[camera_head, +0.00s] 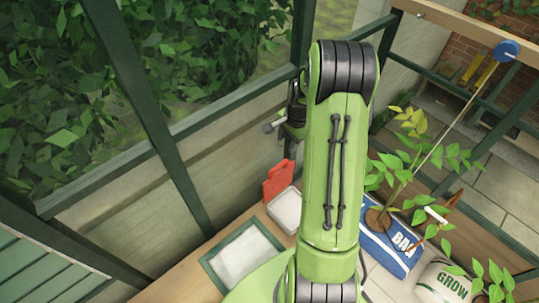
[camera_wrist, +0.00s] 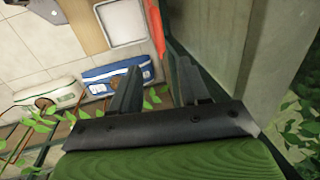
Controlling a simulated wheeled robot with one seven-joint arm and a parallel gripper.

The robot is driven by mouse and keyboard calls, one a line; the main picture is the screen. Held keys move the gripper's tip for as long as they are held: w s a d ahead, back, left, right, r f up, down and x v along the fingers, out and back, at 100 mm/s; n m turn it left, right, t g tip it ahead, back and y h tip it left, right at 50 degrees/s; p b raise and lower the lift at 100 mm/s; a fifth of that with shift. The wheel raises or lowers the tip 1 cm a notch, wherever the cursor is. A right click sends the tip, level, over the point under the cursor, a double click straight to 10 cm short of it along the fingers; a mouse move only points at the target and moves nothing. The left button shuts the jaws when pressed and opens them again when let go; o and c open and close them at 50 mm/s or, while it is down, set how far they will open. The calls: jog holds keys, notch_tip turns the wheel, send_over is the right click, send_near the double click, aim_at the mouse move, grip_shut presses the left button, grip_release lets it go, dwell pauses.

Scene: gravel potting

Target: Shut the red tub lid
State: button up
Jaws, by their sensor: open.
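The red tub lid (camera_head: 279,180) stands raised, nearly upright, at the back edge of a small tub (camera_head: 270,212) with pale contents. In the wrist view the lid (camera_wrist: 155,27) is a red strip beside the tub (camera_wrist: 98,12), partly cut off by the top edge and the dark frame. My gripper (camera_wrist: 157,85) is open and empty, its two dark fingers spread apart. In the head view its dark end shows above and apart from the lid, partly hidden behind my green arm. The tub's right side is close to my arm in that view.
A green-rimmed tray (camera_head: 213,263) with pale contents lies left of the tub. A blue bag (camera_head: 385,250) with a plant and a white GROW bag (camera_head: 440,287) stand to the right. Green frame posts (camera_head: 170,150) and a glazed wall run behind the bench.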

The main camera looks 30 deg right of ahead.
aim_at(280, 165)
jog(key=w+f, duration=0.1)
jog(key=f, duration=0.8)
jog(key=w+f, duration=0.1)
jog(key=f, duration=0.4)
jog(key=shift+w+a+f+p, duration=0.25)
jog(key=shift+w+f+p, duration=0.05)
jog(key=shift+f, duration=0.05)
grip_shut()
